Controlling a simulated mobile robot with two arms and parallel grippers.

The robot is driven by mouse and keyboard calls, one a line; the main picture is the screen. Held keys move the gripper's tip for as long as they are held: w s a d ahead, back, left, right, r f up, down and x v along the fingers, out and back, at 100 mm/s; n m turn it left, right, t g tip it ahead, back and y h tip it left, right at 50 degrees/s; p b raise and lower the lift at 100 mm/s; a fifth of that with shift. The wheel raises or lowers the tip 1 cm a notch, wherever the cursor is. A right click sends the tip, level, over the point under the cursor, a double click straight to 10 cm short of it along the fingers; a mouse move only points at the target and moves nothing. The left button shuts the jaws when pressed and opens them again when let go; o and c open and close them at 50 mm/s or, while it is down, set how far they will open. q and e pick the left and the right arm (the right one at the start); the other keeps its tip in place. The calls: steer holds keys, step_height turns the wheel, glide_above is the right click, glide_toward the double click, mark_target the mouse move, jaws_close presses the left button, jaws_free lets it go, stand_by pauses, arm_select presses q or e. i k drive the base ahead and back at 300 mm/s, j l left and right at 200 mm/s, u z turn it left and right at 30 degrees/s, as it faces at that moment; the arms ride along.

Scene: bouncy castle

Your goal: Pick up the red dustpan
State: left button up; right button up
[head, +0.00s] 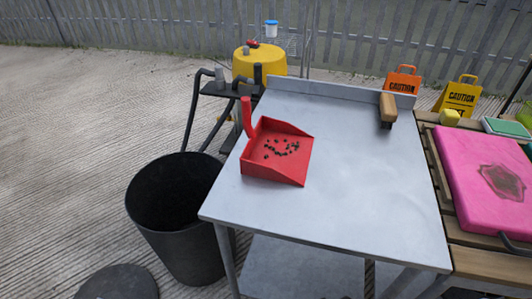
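The red dustpan (264,167) sits on the left part of the grey metal table (350,200), near its left edge. Its handle stands up at the back left corner, and its open side faces right. Several small dark bits lie in the pan. Neither of my grippers shows in the head view.
A black bin (180,250) stands on the floor left of the table. A wooden-handled brush (388,108) lies at the table's back right. A wooden bench with a pink pad (478,165) adjoins on the right. The table's front and middle are clear.

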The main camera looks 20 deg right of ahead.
mark_target(291, 168)
steer(key=k+l+u, duration=0.2)
steer(key=u, duration=0.2)
steer(key=k+l+u, duration=0.1)
steer(key=k+u, duration=0.45)
steer(key=u, duration=0.3)
